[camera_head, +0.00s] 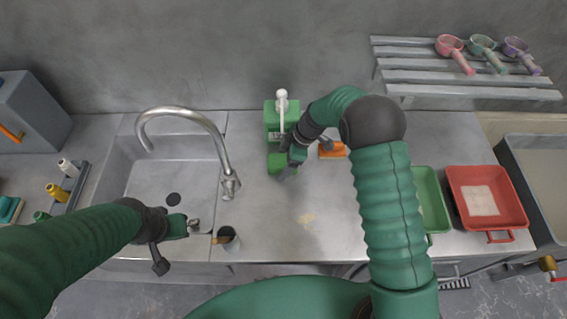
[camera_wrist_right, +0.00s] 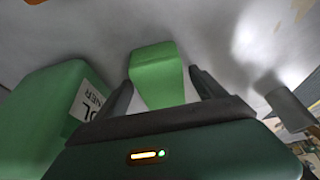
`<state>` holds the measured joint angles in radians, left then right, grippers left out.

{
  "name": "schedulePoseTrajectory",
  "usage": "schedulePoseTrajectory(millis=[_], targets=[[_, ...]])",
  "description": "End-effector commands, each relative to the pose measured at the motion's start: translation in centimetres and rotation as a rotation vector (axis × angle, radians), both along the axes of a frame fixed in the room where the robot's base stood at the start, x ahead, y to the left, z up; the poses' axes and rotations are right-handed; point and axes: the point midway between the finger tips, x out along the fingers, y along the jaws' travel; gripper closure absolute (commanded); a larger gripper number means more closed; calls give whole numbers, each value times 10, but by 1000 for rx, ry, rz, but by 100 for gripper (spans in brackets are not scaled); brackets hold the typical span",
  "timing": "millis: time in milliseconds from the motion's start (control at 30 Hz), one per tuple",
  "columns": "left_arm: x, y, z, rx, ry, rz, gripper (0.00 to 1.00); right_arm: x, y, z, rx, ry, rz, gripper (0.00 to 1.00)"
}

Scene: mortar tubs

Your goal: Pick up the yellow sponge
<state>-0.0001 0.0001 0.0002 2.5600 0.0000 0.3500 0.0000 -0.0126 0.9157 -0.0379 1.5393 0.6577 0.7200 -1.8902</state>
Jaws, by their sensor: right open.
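I cannot make out a clearly yellow sponge in either view. An orange block-like thing (camera_head: 332,150) lies on the counter just right of my right gripper (camera_head: 286,170); whether it is a sponge I cannot tell. My right gripper is open, pointing down beside a green pump container (camera_head: 281,118). In the right wrist view a green block (camera_wrist_right: 157,75) shows between and beyond the open fingers (camera_wrist_right: 165,90), not clearly touching them. The labelled green container (camera_wrist_right: 50,105) stands to their left. My left gripper (camera_head: 190,227) hangs by the sink's front right edge; its jaws are too small to read.
A sink with a curved tap (camera_head: 190,118) is at left. A dark cup (camera_head: 228,238) stands near the front edge. A green tray (camera_head: 431,195) and a red tray (camera_head: 488,187) sit at right. A slatted shelf (camera_head: 440,76) holds scoops. The middle counter is mostly clear.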

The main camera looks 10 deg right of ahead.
Motion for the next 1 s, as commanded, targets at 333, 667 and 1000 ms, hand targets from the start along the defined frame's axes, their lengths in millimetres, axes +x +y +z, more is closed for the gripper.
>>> schedulePoseTrajectory(millis=[333, 667, 1000], targets=[[0, 0, -1, 0, 0, 0, 100, 0, 0, -1, 0, 1, 0, 55], [0, 0, -1, 0, 0, 0, 100, 0, 0, -1, 0, 1, 0, 84], [0, 0, 3, 0, 0, 0, 100, 1, 2, 5, 1, 0, 0, 84]])
